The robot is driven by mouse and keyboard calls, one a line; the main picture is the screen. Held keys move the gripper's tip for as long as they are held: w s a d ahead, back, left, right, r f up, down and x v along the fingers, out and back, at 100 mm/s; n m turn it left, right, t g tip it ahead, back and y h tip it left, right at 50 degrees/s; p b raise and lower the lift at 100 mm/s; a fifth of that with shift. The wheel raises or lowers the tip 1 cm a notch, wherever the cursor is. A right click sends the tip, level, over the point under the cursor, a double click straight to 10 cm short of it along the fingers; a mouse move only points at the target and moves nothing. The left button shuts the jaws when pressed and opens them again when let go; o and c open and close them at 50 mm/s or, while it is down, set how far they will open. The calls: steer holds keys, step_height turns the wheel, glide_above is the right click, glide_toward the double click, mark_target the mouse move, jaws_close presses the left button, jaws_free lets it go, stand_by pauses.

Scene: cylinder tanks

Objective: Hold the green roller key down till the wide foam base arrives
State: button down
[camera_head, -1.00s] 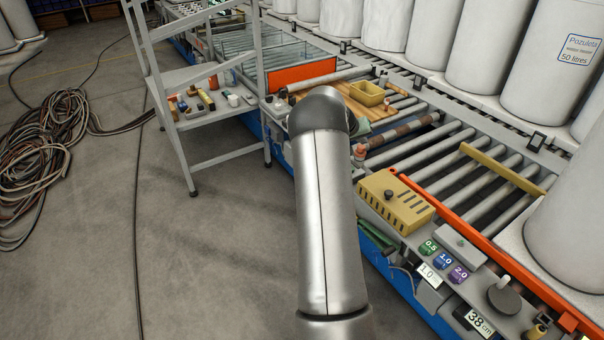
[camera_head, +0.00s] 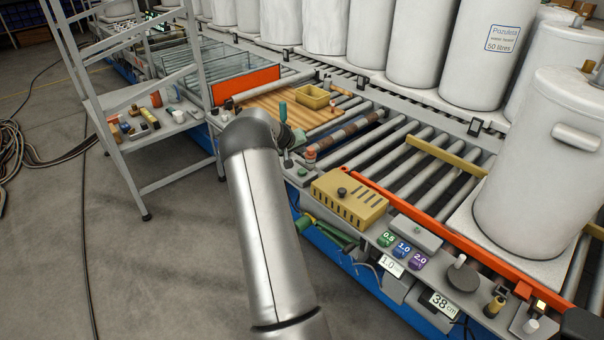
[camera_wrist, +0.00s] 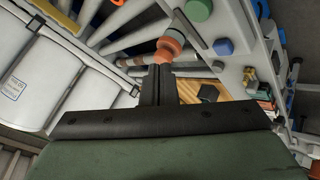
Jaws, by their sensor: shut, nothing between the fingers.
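A round green button (camera_head: 302,172) sits on the grey edge plate of the conveyor; it also shows at the top of the wrist view (camera_wrist: 198,10). A green key marked 0.5 (camera_head: 387,239) sits farther along the panel; I cannot tell which is the roller key. My gripper's dark fingers (camera_wrist: 160,68) are shut and empty, close to an orange-red knob (camera_wrist: 168,46) and apart from the green button in the picture. In the head view my arm partly hides the gripper. A wide pale slab (camera_head: 464,222) lies under a white tank (camera_head: 530,165) on the rollers; its material is unclear.
A yellow vented box (camera_head: 349,199) and an orange rail (camera_head: 440,230) line the conveyor. Blue 1.0 (camera_head: 403,249) and purple 2.0 (camera_head: 420,261) keys sit beside the 0.5 key.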

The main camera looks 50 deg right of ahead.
steer(key=b, duration=0.3)
glide_above(301, 172)
step_height(301, 172, down, 6)
steer(key=shift+a+r, duration=0.15)
steer(key=shift+r, duration=0.05)
steer(key=shift+f+b, duration=0.4)
steer(key=shift+f, duration=0.05)
steer(key=shift+f, duration=0.1)
stand_by(1.2)
steer(key=shift+f+b, duration=0.3)
steer(key=shift+b, duration=0.3)
steer(key=shift+f+b, duration=0.5)
steer(key=shift+f, duration=0.05)
stand_by(1.7)
steer(key=shift+r+p, duration=0.4)
steer(key=shift+r, duration=0.6)
steer(key=shift+r+p, duration=1.25)
steer(key=shift+r, duration=1.25)
